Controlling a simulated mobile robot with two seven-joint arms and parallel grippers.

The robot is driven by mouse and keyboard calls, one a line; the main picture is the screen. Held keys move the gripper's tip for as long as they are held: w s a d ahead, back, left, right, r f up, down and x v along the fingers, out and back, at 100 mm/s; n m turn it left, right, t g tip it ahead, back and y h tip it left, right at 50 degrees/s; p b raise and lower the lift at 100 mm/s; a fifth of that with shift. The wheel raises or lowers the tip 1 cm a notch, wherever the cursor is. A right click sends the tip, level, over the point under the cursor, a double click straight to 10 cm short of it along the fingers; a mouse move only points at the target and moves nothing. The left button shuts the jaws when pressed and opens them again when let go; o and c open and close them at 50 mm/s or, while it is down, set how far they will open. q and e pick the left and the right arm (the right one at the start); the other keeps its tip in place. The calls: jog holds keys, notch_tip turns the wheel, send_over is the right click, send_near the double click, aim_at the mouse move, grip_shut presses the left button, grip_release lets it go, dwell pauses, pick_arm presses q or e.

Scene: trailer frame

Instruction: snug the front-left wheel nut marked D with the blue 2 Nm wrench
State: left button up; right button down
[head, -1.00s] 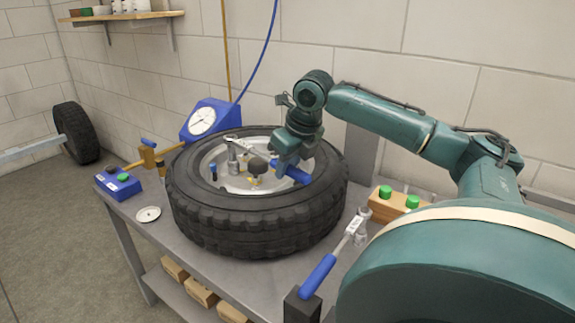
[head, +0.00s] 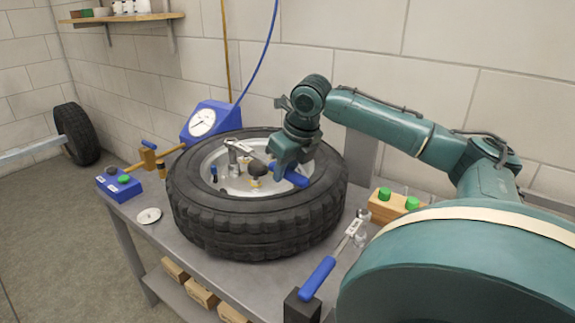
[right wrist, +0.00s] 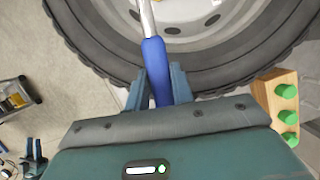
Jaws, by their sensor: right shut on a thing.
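The wheel (head: 257,225) lies flat on the bench, its pale rim facing up. My right gripper (head: 285,165) is over the near right part of the rim, shut on the handle of a blue wrench (head: 297,180). In the right wrist view the blue handle (right wrist: 156,68) sits between the fingers, its silver shaft running over the rim. In the head view its silver head (head: 238,147) is above the rim's far left part, by an upright post; contact is unclear. No nut letters are readable, so D cannot be picked out. My left gripper is not seen.
A second blue-handled wrench (head: 318,278) rests at the bench's front right. A wooden block with green knobs (head: 393,206) stands right of the tyre. A blue gauge (head: 207,121) is behind it. A blue button box (head: 118,186) and small disc (head: 149,215) lie left.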

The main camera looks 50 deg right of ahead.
jog(key=shift+a+r+p, duration=0.45)
jog(key=shift+a+p, duration=0.05)
jog(key=shift+p, duration=0.15)
jog(key=shift+w+a+f+m+p, duration=0.1)
jog(key=shift+a+m+p, duration=0.55)
jog(key=shift+p, duration=0.55)
jog(key=shift+a+f, duration=0.1)
jog(key=shift+a, duration=0.1)
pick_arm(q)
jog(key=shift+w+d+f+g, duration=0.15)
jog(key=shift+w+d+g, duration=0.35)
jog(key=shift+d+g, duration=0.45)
pick_arm(e)
jog(key=shift+a+f+h, duration=0.1)
jog(key=shift+f+h, duration=0.15)
jog(key=shift+h, duration=0.05)
pick_arm(q)
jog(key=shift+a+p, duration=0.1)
jog(key=shift+p, duration=0.2)
